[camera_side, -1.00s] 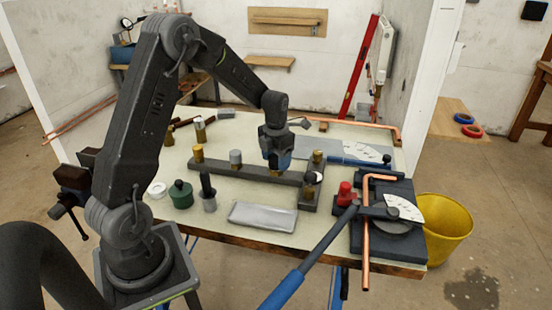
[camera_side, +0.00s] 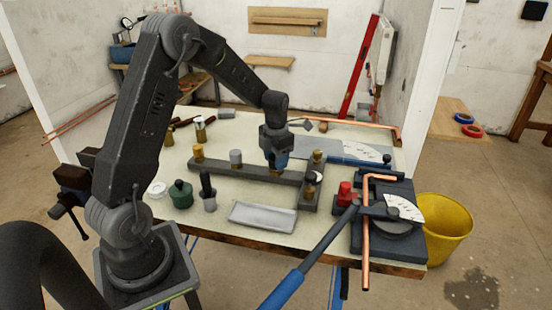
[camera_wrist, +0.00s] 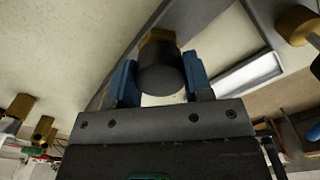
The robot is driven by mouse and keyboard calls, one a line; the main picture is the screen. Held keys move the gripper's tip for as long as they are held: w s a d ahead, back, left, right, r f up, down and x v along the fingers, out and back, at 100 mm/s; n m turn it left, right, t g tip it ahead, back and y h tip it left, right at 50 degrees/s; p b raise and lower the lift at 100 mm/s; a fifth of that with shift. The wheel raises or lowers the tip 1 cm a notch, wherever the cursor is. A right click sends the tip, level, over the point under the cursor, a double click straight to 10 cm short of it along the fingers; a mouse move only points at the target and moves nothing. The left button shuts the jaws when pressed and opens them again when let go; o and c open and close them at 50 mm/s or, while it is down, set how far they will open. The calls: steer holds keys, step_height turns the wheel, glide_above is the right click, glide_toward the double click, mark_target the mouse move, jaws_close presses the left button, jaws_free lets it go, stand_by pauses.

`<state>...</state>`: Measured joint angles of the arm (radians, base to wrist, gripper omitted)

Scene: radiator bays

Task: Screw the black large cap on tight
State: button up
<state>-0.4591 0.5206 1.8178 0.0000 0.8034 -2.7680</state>
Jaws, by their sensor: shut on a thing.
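The black large cap (camera_wrist: 160,72) shows in the wrist view between the two blue fingers of my gripper (camera_wrist: 160,88), which is shut on it. A brass fitting (camera_wrist: 157,36) lies in line with the cap, just beyond it. How far the cap is threaded on cannot be told. In the side view my gripper (camera_side: 275,160) points down over the dark grey bar (camera_side: 222,168), near its right end. The fingers hide the cap there.
Brass stubs (camera_side: 198,152) and a silver cap (camera_side: 236,157) stand on the bar. In front are a green jar (camera_side: 180,196), a dark-handled tool (camera_side: 208,190) and a grey tray (camera_side: 262,216). A pipe bender (camera_side: 390,215) with copper pipe fills the right side.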

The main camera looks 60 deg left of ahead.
steer(key=m, duration=1.6)
steer(key=shift+m, duration=0.3)
steer(key=m, duration=0.6)
steer(key=shift+f+m, duration=0.1)
steer(key=shift+m, duration=0.2)
steer(key=m, duration=0.6)
steer(key=shift+m, duration=0.3)
steer(key=o, duration=0.9)
steer(key=shift+c, duration=0.2)
